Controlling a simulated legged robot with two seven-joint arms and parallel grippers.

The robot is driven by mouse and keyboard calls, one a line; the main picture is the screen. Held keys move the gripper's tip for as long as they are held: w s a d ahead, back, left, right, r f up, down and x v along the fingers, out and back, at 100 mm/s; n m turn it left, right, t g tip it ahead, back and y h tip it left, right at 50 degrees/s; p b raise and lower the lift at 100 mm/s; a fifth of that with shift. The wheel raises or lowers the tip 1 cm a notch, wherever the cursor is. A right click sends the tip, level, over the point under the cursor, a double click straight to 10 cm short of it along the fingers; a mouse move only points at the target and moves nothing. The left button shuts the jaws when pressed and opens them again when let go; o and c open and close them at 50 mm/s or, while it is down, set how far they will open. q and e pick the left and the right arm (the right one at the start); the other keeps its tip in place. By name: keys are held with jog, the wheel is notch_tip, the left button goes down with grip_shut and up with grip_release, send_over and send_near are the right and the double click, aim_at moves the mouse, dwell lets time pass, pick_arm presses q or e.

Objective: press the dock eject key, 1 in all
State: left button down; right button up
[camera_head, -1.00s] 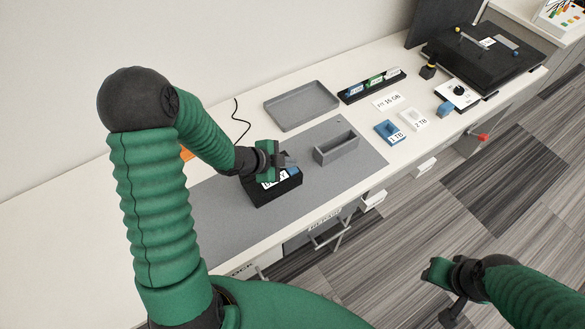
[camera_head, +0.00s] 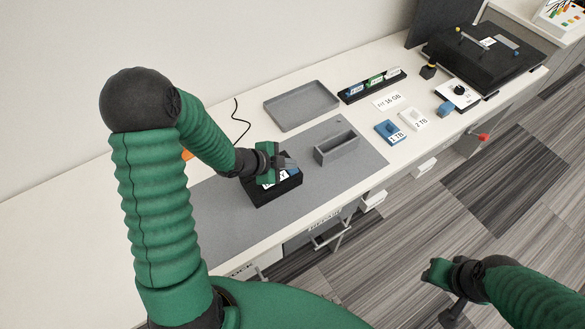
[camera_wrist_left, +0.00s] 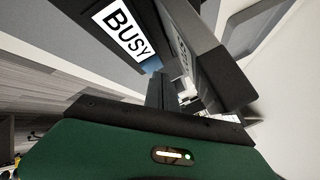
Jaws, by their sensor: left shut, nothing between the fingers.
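The dock is a black box (camera_head: 277,195) on the grey mat, with a white label reading BUSY. A blue key (camera_head: 293,171) shows on its top at the right; a bit of blue also shows in the left wrist view (camera_wrist_left: 153,64). My left gripper (camera_head: 287,163) is shut and empty, its fingertips over the dock top close beside the blue key. Whether they touch it I cannot tell. In the left wrist view the BUSY label (camera_wrist_left: 125,33) lies beyond the shut fingers (camera_wrist_left: 158,88). My right gripper (camera_head: 440,275) is off to the lower right, away from the table; its jaws are unclear.
A grey open bin (camera_head: 337,150) stands right of the dock, with a grey tray (camera_head: 300,104) behind. Farther right are a black rack (camera_head: 372,86), a blue 1 TB block (camera_head: 390,132) and a white 2 TB block (camera_head: 414,119). The mat (camera_head: 225,215) left of the dock is clear.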

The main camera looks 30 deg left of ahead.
pick_arm(q)
jog(key=shift+f, duration=0.25)
jog(key=shift+s+d+f+b, duration=0.2)
jog(key=shift+s+f+b, duration=0.2)
jog(key=shift+f+b, duration=0.15)
dwell(0.7)
jog(key=shift+w+a+r+p, duration=0.2)
jog(key=shift+r+p, duration=0.45)
jog(key=shift+p, duration=0.2)
jog(key=shift+w+a+r, duration=0.1)
jog(key=shift+w+r, duration=0.05)
jog(key=shift+w+a, duration=0.1)
jog(key=shift+a, duration=0.15)
jog(key=shift+r, duration=0.15)
